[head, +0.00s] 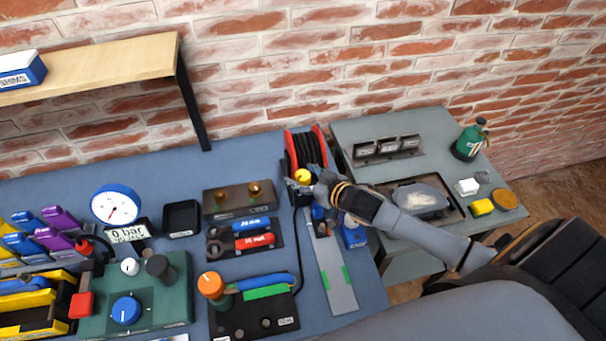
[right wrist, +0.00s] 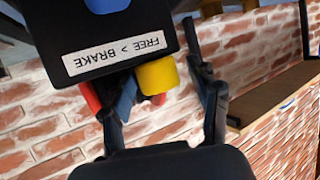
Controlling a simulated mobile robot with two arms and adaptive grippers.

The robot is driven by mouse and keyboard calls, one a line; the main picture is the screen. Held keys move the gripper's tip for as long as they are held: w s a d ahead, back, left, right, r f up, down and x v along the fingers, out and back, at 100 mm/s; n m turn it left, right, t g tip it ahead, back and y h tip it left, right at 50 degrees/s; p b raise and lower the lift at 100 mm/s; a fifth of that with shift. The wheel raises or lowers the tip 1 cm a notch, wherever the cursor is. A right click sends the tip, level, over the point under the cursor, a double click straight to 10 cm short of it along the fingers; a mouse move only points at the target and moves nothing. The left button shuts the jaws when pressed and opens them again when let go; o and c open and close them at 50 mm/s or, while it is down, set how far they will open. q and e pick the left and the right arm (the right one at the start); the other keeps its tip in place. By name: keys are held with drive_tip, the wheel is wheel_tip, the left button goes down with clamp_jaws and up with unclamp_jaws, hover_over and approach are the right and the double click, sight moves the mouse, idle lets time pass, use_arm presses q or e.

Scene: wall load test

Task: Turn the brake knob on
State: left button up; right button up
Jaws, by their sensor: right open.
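The yellow knob (head: 302,175) is at the front of the red-sided reel (head: 320,139) wound with black hose. In the right wrist view the yellow knob (right wrist: 157,76) shows between the fingers, beyond a black box whose label (right wrist: 118,52) reads "FREE > BRAKE", upside down. My right gripper (head: 301,187) is open at the knob; I cannot tell whether a finger touches it. The knob's turned position is not clear. My left gripper is not in view.
A green panel (head: 178,318) with a blue dial, a gauge (head: 116,204) and a tool tray (head: 244,242) are on the blue bench to the left. A grey side table (head: 440,128) with a green bottle (head: 470,140) stands right. A brick wall closes the back.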

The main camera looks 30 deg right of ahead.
drive_tip(key=shift+c, duration=0.2)
drive_tip(key=c, duration=1.1)
drive_tip(key=shift+c, duration=0.2)
